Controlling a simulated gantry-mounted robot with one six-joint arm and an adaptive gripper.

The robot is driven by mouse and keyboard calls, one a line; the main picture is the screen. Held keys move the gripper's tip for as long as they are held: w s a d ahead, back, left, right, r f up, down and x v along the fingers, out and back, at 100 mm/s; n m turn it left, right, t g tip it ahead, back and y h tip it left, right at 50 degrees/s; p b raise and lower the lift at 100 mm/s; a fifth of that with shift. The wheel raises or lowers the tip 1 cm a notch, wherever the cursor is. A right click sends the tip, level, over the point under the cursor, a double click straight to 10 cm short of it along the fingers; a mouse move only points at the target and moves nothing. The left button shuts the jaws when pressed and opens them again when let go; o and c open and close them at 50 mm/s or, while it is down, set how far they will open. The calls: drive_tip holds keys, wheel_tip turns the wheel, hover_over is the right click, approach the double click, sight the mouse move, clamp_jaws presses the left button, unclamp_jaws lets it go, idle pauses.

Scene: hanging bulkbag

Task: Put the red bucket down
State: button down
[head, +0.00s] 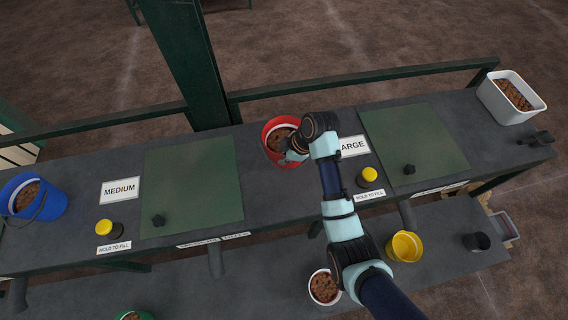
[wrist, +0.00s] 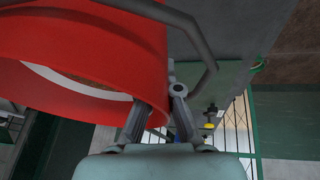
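The red bucket (head: 281,139), with brown lumps inside, is over the back of the dark bench between the two green mats. Whether its base touches the bench is hidden. My gripper (head: 292,152) is at the bucket's right side, partly hidden by my wrist. In the wrist view the bucket (wrist: 80,40) fills the upper left, with its grey handle (wrist: 205,45) arching to the right. My gripper's fingers (wrist: 158,102) are drawn close together, with red bucket wall showing between them. They appear shut on the bucket's edge; the exact contact is unclear.
The medium mat (head: 192,185) and large mat (head: 412,143) hold no bucket. A blue bucket (head: 50,205) stands at the left and a white tub (head: 490,97) at the right. A yellow bucket (head: 405,247) is on the lower front shelf. A green post (head: 190,60) rises behind the bench.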

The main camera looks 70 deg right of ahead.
drive_tip(key=shift+f, duration=2.1)
drive_tip(key=c, duration=1.3)
unclamp_jaws()
drive_tip(key=v, duration=1.2)
